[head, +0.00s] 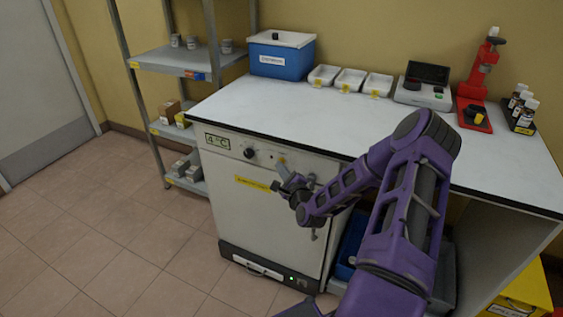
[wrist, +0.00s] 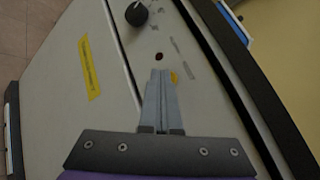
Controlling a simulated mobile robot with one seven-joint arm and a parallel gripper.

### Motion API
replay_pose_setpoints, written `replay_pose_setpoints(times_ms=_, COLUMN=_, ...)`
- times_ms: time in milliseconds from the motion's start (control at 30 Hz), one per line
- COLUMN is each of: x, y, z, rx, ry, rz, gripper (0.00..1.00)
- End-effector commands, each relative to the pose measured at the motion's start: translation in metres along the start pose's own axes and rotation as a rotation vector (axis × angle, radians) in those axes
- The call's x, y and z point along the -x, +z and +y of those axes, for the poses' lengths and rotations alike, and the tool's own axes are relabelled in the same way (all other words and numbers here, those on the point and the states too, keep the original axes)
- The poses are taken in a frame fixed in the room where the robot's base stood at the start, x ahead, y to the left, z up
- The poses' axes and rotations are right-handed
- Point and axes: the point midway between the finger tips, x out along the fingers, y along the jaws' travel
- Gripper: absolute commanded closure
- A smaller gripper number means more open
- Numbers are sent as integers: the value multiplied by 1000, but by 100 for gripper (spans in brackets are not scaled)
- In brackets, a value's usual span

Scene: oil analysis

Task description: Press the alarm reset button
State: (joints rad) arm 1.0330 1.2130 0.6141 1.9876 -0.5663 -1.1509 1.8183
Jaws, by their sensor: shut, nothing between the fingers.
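A small dark red round button (wrist: 159,57) sits on the pale front panel of the under-counter fridge (head: 235,215). A small yellow tag (wrist: 175,77) is beside it, its text too small to read. My gripper (wrist: 160,72) is shut and empty, its fingertips pointing at the panel just short of the button in the wrist view. Whether they touch the panel I cannot tell. In the head view my gripper (head: 281,165) is at the fridge's upper front, right of the black knob (head: 249,153); the button cannot be made out there.
A yellow label strip (head: 256,184) is on the door. The counter (head: 300,112) overhangs above, with a blue box (head: 281,60) and white trays on it. A shelf rack (head: 172,62) stands left. The tiled floor in front is clear.

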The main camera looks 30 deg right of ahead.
Motion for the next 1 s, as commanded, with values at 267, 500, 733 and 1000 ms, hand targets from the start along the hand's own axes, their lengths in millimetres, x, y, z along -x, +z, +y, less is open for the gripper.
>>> replay_pose_setpoints(times_ms=267, x=9, y=6, z=6, rx=-2, ry=0, rz=1, gripper=100)
replay_pose_setpoints(times_ms=500, x=9, y=6, z=6, rx=-1, ry=0, rz=0, gripper=100)
replay_pose_setpoints(times_ms=733, x=20, y=14, z=15, rx=-4, ry=2, rz=0, gripper=100)
replay_pose_setpoints(times_ms=1000, x=38, y=28, z=28, rx=-2, ry=2, rz=0, gripper=100)
